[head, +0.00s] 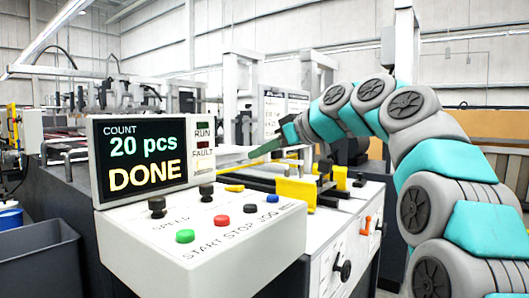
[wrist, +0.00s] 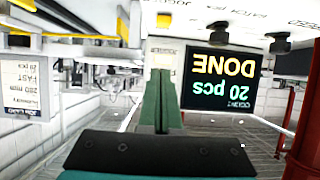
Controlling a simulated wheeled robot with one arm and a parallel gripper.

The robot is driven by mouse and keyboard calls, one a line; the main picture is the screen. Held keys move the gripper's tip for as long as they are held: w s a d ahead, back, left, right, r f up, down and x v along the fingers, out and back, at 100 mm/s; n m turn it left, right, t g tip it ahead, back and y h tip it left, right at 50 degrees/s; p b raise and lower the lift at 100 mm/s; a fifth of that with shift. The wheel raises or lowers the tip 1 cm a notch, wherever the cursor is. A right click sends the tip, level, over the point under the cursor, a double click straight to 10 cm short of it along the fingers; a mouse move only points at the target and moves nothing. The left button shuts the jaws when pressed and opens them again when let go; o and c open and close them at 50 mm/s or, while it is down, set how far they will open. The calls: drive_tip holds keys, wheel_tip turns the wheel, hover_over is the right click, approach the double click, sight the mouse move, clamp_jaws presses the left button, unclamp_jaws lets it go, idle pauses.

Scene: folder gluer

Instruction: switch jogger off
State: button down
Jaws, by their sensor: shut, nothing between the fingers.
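My gripper (head: 254,155) has green fingers closed together, pointing left above the machine bed, behind the control panel. In the wrist view the closed fingers (wrist: 160,74) stand in the middle with nothing between them. A small yellow lever (head: 235,188) sits on the back of the sloped control panel (head: 215,238), below and in front of the fingertips, apart from them. A yellow piece also shows at the top of the wrist view (wrist: 163,20), beside small lettering that looks like "JOGGER". I cannot tell the switch's position.
The display (head: 140,158) reads 20 pcs, DONE. Black knobs (head: 157,206) and green (head: 185,236), red (head: 221,220) and black buttons stand on the panel. An orange switch (head: 367,226) and a black rotary handle (head: 343,268) are on the machine's side. Yellow blocks (head: 296,190) stand behind the panel.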

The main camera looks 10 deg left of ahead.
hover_over(245, 193)
drive_tip(key=a, duration=0.1)
wheel_tip(245, 193, down, 3)
drive_tip(key=shift+w+f+p, duration=0.1)
drive_tip(key=shift+w+p, duration=0.05)
drive_tip(key=shift+p, duration=0.3)
drive_tip(key=shift+d+f, duration=0.1)
drive_tip(key=shift+f, duration=0.05)
drive_tip(key=shift+d+f, duration=0.15)
drive_tip(key=shift+f, duration=0.6)
drive_tip(key=shift+d+f, duration=0.15)
drive_tip(key=shift+f, duration=0.55)
drive_tip(key=shift+f, duration=0.1)
drive_tip(key=b, duration=0.1)
drive_tip(key=f+b, duration=0.1)
drive_tip(key=shift+s+d+f+b, duration=0.15)
drive_tip(key=shift+s+f+b, duration=0.1)
drive_tip(key=shift+b, duration=0.15)
drive_tip(key=shift+r+p, duration=0.25)
drive_tip(key=shift+p, duration=0.15)
drive_tip(key=shift+r, duration=0.1)
